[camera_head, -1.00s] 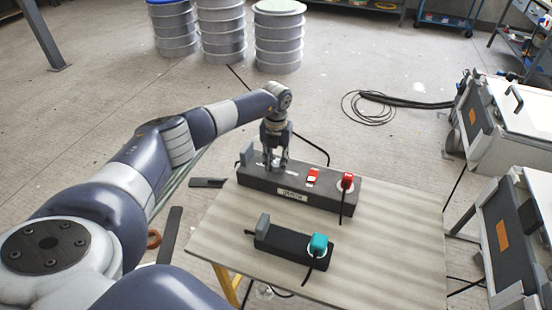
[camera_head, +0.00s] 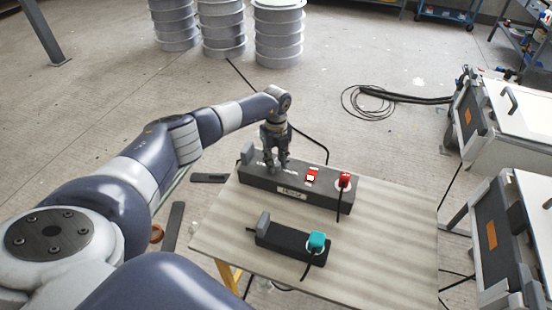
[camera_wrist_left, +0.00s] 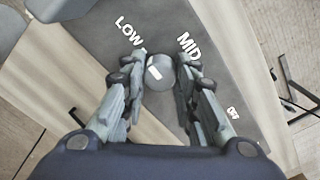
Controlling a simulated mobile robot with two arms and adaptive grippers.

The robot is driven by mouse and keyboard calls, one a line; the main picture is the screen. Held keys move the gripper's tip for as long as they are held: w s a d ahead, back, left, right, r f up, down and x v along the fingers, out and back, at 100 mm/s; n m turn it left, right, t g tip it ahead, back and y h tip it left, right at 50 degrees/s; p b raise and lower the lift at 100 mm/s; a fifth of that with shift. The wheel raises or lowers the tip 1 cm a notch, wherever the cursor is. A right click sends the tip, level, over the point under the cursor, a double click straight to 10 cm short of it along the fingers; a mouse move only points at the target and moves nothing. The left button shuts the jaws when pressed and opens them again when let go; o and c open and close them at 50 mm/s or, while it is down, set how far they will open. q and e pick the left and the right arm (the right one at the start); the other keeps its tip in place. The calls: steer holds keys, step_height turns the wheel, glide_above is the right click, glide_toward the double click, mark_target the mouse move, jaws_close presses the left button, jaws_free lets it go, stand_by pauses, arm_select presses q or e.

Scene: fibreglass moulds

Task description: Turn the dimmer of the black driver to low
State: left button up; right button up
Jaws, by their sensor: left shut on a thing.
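The black driver (camera_head: 320,191) is a long dark box lying along the far side of the table. My left gripper (camera_head: 276,164) comes down on its left part. In the left wrist view, the gripper (camera_wrist_left: 161,75) is shut on the dimmer, a round grey knob (camera_wrist_left: 160,73), with one finger on each side. A white mark on the knob sits on its left half, on the side towards the printed word LOW (camera_wrist_left: 129,31). The word MID (camera_wrist_left: 189,46) is to the upper right, and a third label (camera_wrist_left: 232,112) is partly hidden. My right gripper is not in view.
The driver has a red lit switch (camera_head: 312,175) and a red plug (camera_head: 345,180). A smaller black box (camera_head: 285,238) with a teal plug (camera_head: 317,242) lies nearer on the table (camera_head: 395,225). The table's right side is clear. Grey machines stand at the right.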

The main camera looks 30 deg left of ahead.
mark_target(276, 163)
arm_select(q)
steer(key=shift+n, duration=0.3)
steer(key=o, duration=1.1)
steer(key=shift+r, duration=0.1)
step_height(276, 163, up, 12)
steer(key=shift+f, duration=0.1)
stand_by(0.4)
